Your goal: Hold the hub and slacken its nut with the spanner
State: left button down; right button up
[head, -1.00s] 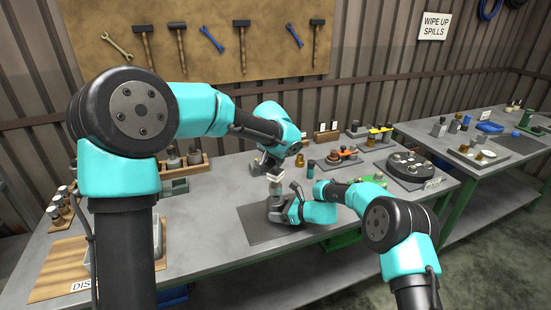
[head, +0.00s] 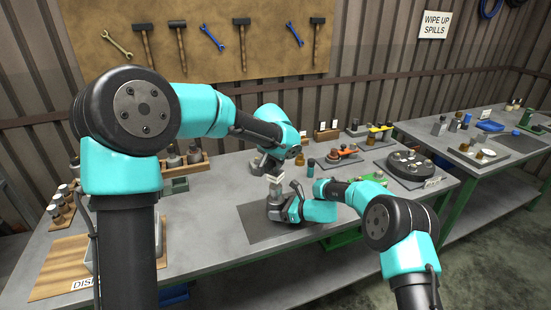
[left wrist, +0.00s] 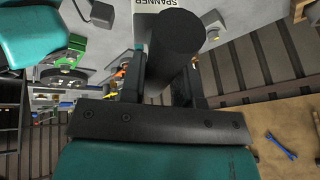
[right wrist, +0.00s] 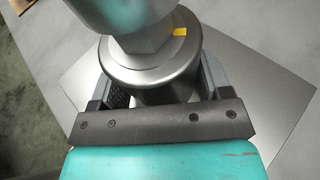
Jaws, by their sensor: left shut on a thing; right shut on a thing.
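My left gripper (head: 266,166) is shut on the dark round handle of the spanner. The handle (left wrist: 178,48) fills the middle of the left wrist view, between the fingers, with a pale SPANNER label beyond it. The spanner's pale block (head: 276,179) shows below that gripper. Under it a grey upright part stands on the hub (head: 274,209). My right gripper (head: 287,209) is shut around the hub's side. In the right wrist view, the hub (right wrist: 150,70) is a round grey flange with a yellow mark. A grey cylinder with a six-sided lower part covers its top; the nut cannot be told apart.
The hub stands on a dark mat (head: 250,225) on the grey bench (head: 215,240). Bottles in a wooden rack (head: 200,168) stand behind to the left. A black round fixture (head: 408,162) stands to the right. Bare bench lies front left of the mat.

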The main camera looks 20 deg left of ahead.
pick_arm(q)
jog(key=shift+f, duration=1.15)
jog(key=shift+n+g+y, duration=0.4)
jog(key=shift+n+y, duration=0.5)
jog(key=shift+n, duration=1.3)
jog(key=shift+w+d+n, duration=0.1)
jog(key=shift+n, duration=0.5)
jog(key=shift+n+g+y, duration=0.6)
jog(key=shift+n+g, duration=0.1)
jog(key=shift+n, duration=1)
jog(key=shift+w+n+g+y, duration=0.15)
jog(key=shift+n+g, duration=0.3)
jog(key=shift+n, duration=0.6)
jog(key=shift+s+n+g+y, duration=0.1)
jog(key=shift+n+g+y, duration=0.25)
jog(key=shift+n, duration=0.7)
jog(key=shift+w+n+g, duration=0.15)
jog(key=shift+n+g, duration=0.95)
jog(key=shift+n, duration=1.2)
jog(key=shift+m, duration=0.3)
jog(key=shift+r, duration=0.1)
